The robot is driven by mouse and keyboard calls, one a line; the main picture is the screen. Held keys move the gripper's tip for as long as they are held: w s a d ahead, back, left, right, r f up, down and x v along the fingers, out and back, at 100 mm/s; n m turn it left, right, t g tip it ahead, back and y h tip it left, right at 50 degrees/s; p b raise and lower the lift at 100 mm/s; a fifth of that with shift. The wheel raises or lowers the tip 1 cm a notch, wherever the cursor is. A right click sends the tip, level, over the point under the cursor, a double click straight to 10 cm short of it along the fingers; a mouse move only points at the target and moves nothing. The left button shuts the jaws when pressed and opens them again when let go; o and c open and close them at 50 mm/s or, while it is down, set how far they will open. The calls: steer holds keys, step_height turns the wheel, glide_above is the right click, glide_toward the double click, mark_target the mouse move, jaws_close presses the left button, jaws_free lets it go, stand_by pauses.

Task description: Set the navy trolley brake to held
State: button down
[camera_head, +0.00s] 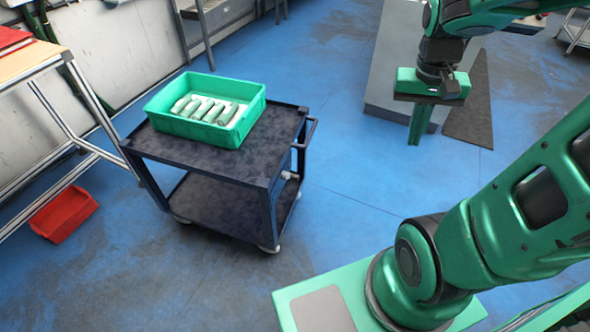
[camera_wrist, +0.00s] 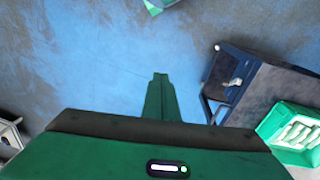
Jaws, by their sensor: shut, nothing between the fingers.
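The navy trolley (camera_head: 262,150) stands on the blue floor left of centre in the head view, with a dark top and a lower shelf. A small pale fitting (camera_head: 288,176), which looks like the brake lever, sits on its right side below the push handle (camera_head: 307,135). In the wrist view the trolley (camera_wrist: 265,95) is at the right, with the pale fitting (camera_wrist: 234,82) on its near side. The brake's setting is too small to tell. My gripper (camera_head: 416,140) is shut and empty, pointing down, well right of the trolley; its fingers show in the wrist view (camera_wrist: 160,78).
A green crate (camera_head: 205,128) with several pale items stands on the trolley top. A red bin (camera_head: 63,213) lies on the floor at left by a workbench (camera_head: 28,62). A grey block (camera_head: 385,75) stands behind my gripper. Floor between gripper and trolley is clear.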

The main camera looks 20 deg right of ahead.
steer(key=w+a+f+h, duration=0.1)
steer(key=w+f, duration=0.3)
steer(key=w, duration=0.6)
steer(key=t, duration=0.2)
glide_above(291, 177)
steer(key=d, duration=0.2)
step_height(291, 177, down, 21)
steer(key=shift+w+f+m+y, duration=0.2)
steer(key=shift+m+y, duration=0.1)
steer(key=shift+m, duration=0.1)
steer(key=shift+d, duration=0.1)
steer(key=shift+s+a+f+x, duration=0.1)
steer(key=shift+s+a+x, duration=0.25)
steer(key=shift+x, duration=1.75)
steer(key=shift+s+a+f+x, duration=0.1)
steer(key=shift+s+a+x, duration=0.25)
steer(key=shift+x, duration=1.8)
steer(key=shift+s+a+f+x, duration=0.15)
steer(key=shift+s+x, duration=0.25)
steer(key=shift+x, duration=1.7)
